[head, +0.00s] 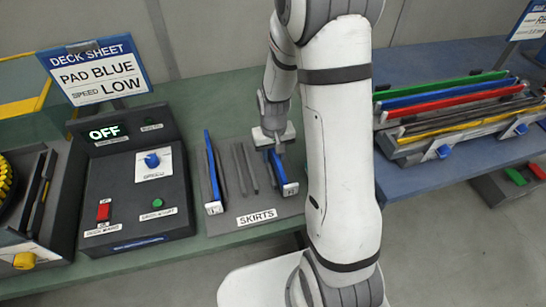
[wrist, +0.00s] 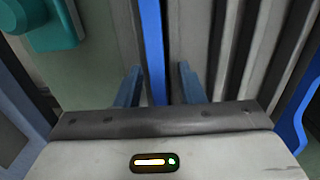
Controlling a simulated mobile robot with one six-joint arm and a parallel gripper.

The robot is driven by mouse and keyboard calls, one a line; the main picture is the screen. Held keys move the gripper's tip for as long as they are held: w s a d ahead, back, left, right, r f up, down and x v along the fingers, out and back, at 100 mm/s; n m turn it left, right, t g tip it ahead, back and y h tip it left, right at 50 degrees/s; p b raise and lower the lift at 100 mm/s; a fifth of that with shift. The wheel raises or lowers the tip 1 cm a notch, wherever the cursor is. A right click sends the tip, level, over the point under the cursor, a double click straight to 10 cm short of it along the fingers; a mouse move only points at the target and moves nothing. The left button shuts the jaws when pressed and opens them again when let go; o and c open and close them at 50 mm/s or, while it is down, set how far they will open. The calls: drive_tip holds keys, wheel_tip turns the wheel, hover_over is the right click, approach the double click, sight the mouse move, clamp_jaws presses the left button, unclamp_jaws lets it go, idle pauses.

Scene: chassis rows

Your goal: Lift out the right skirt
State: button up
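The skirts tray (head: 262,212), labelled SKIRTS, stands on the green bench. It holds a blue skirt at its left (head: 211,165) and another at its right (head: 277,170), each with a white end tag. My gripper (head: 275,142) is over the right skirt, pointing down; my arm stands just to the right. In the wrist view, my gripper's two fingers (wrist: 160,88) are apart, with the upright blue strip of the right skirt (wrist: 153,55) between them. Gaps show on both sides of the strip. How deep the fingers reach is unclear.
Grey strips (head: 244,168) stand between the skirts. Left is a control panel (head: 137,190) reading OFF, and a DECK SHEET sign (head: 97,72) saying PAD BLUE, SPEED LOW. A rack of coloured bars (head: 455,105) stands on the blue bench at right.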

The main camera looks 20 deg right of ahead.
clamp_jaws()
idle(0.5)
